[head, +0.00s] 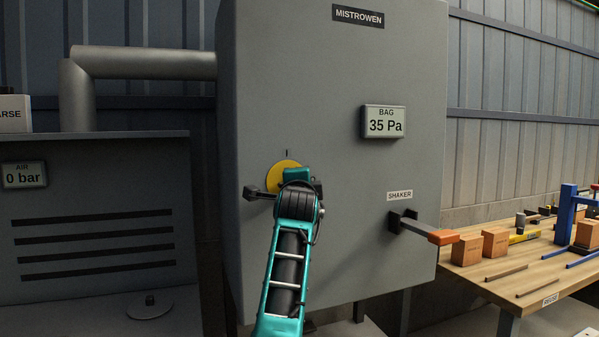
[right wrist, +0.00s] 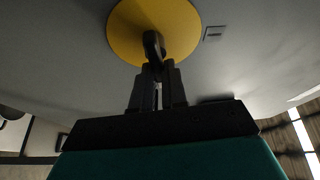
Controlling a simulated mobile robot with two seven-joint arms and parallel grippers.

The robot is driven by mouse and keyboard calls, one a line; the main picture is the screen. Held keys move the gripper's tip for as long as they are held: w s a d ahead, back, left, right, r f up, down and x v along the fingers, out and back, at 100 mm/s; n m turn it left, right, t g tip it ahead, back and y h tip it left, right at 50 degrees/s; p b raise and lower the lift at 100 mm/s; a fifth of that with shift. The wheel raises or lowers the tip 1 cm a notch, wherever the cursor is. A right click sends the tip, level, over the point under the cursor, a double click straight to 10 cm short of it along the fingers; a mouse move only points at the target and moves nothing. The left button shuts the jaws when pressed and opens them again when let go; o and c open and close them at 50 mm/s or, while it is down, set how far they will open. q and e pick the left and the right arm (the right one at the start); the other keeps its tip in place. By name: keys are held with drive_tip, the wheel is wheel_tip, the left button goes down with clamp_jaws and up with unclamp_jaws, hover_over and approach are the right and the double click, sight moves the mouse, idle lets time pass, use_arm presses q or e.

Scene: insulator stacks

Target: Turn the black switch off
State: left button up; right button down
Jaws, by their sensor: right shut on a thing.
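The black switch (right wrist: 153,44) sits on a round yellow plate (right wrist: 178,22) on the front of the grey cabinet. In the right wrist view its handle stands out from the plate between my fingertips. My right gripper (right wrist: 157,78) is shut on the handle. In the head view the yellow plate (head: 280,175) is partly covered by my teal right arm, and the switch itself is hidden behind my wrist. A small dark "I" mark shows just above the plate. My left gripper is in neither view.
The grey cabinet (head: 340,80) carries a "BAG 35 Pa" display (head: 384,122). Right of my arm, a shaker lever (head: 425,229) with an orange end juts out. A wooden bench (head: 535,270) with boxes and tools stands at right. A low grey unit (head: 95,215) stands at left.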

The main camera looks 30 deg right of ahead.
drive_tip(key=shift+r+m+p, duration=0.1)
drive_tip(key=shift+m+p, duration=0.5)
drive_tip(key=c, duration=1.3)
unclamp_jaws()
drive_tip(key=shift+c, duration=0.2)
drive_tip(key=shift+o, duration=0.9)
drive_tip(key=shift+w+d+f, duration=0.1)
drive_tip(key=shift+w+f, duration=0.05)
drive_tip(key=shift+f, duration=0.05)
